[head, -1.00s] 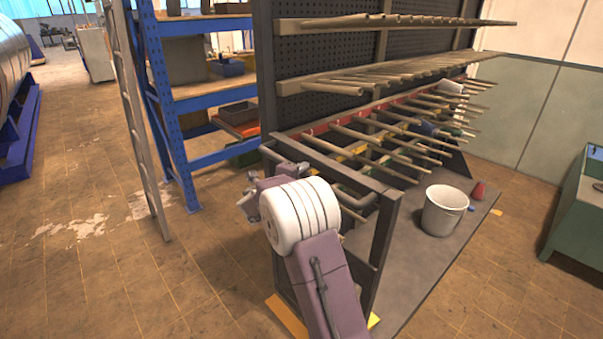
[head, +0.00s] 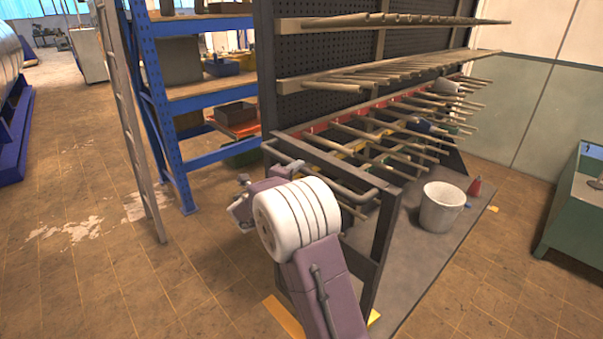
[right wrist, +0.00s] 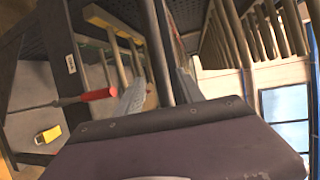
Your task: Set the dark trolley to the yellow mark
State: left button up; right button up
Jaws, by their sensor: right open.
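The dark trolley (head: 378,250) is a rack with a pegboard back, several rods and a low grey deck. Its near end has a bent tube handle (head: 340,180). A yellow mark (head: 285,317) shows on the floor at the trolley's near end, partly hidden by my right arm. My right gripper (right wrist: 160,92) is open at the near end, with a dark bar (right wrist: 157,45) running between its fingers in the right wrist view. I cannot tell whether the fingers touch it. In the head view my wrist hides most of this gripper. My left gripper is not in view.
A white bucket (head: 442,207) and a small red item (head: 475,186) stand on the trolley's deck. A ladder (head: 135,130) and blue shelving (head: 165,110) stand to the left. A green cabinet (head: 568,215) stands at the right. The tiled floor at the front left is clear.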

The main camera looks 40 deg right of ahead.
jog(key=v, duration=0.5)
jog(key=shift+d, duration=0.1)
jog(key=shift+s, duration=0.1)
